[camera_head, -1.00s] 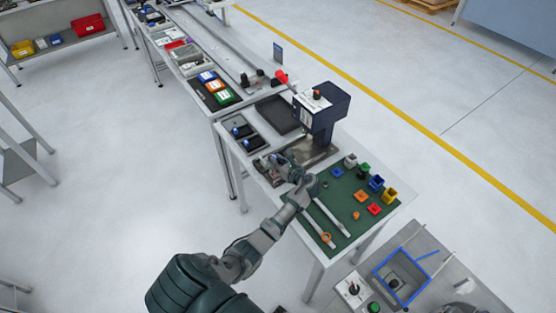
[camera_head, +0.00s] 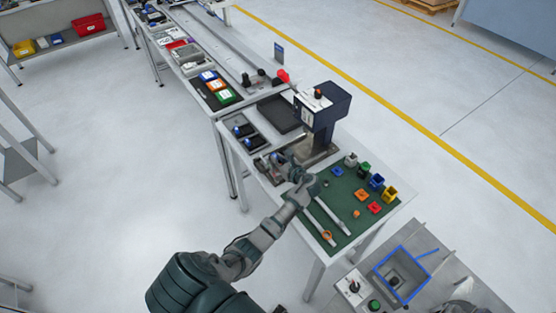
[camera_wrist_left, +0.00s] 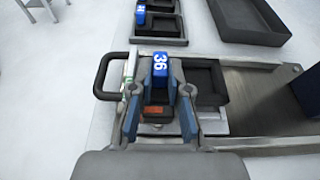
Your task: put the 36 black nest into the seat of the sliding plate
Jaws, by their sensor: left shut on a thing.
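The 36 black nest (camera_wrist_left: 206,64) is a black tray with a blue block marked 36 at its left end. My left gripper (camera_wrist_left: 160,92) is shut on this block in the left wrist view. The nest is over the sliding plate (camera_wrist_left: 213,126), a grey plate with a black loop handle at its left. The fingers and nest cover the seat, so I cannot tell whether the nest rests in it or is just above. In the head view my left gripper (camera_head: 284,162) is low in front of the press and hides the nest. My right gripper is not clearly in view.
A dark blue press (camera_head: 322,108) stands just behind the gripper. Other black nests with blue blocks (camera_head: 243,136) lie to the left, near an empty dark tray (camera_head: 279,113). A green mat (camera_head: 345,195) with small coloured parts and long tools lies to the right.

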